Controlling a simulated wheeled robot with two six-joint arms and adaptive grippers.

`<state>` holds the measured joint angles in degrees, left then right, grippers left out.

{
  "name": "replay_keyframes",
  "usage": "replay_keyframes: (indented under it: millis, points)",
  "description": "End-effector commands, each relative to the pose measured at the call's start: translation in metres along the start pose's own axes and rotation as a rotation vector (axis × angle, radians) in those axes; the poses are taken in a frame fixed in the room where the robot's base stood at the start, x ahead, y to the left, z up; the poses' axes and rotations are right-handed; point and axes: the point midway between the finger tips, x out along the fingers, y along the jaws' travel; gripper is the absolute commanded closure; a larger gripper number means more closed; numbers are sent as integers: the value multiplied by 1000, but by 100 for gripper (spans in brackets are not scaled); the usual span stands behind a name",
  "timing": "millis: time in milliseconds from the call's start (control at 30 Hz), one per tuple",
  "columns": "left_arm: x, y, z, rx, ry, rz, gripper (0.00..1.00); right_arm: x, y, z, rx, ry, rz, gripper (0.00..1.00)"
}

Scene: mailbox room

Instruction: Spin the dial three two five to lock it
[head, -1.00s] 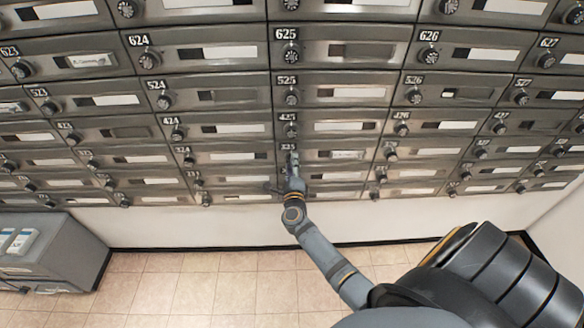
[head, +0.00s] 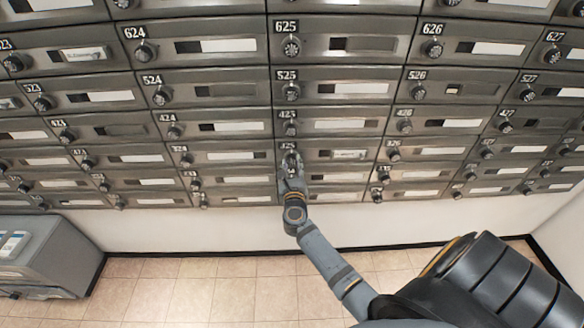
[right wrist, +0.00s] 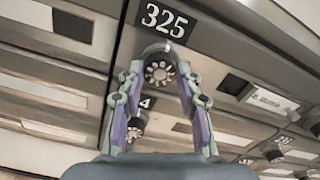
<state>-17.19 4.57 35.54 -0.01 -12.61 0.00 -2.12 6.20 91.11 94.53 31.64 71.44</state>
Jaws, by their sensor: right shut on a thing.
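The dial (right wrist: 160,71) of mailbox 325 is a round dark knob with a pale, toothed face, under a black "325" label (right wrist: 162,19) in the right wrist view. My right gripper (right wrist: 160,77) has one finger on each side of this dial and is shut on it. In the head view my right gripper (head: 291,162) reaches up to the 325 box (head: 345,155) and mostly hides its dial. The dial's exact turn is too small to read. My left gripper is not in view.
Rows of grey mailboxes with similar dials surround it. Another dial (right wrist: 136,127) sits just below, between the fingers in the right wrist view. A grey cabinet (head: 50,255) stands at lower left. The tiled floor (head: 220,290) beneath the boxes is clear.

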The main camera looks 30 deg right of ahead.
Motion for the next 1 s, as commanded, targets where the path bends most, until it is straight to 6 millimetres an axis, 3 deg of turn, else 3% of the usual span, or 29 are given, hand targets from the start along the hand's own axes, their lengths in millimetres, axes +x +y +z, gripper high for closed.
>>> replay_keyframes:
  millis: [767, 800, 933, 1000]
  points:
    - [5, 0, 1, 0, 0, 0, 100, 0, 0, -1, 92, 2, 1, 97]
    - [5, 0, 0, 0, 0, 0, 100, 0, 0, -1, 92, 2, 1, 60]
    - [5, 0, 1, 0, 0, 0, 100, 0, 0, -1, 91, 2, 0, 42]
    - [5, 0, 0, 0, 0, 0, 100, 0, 0, -1, 91, 1, 0, 42]
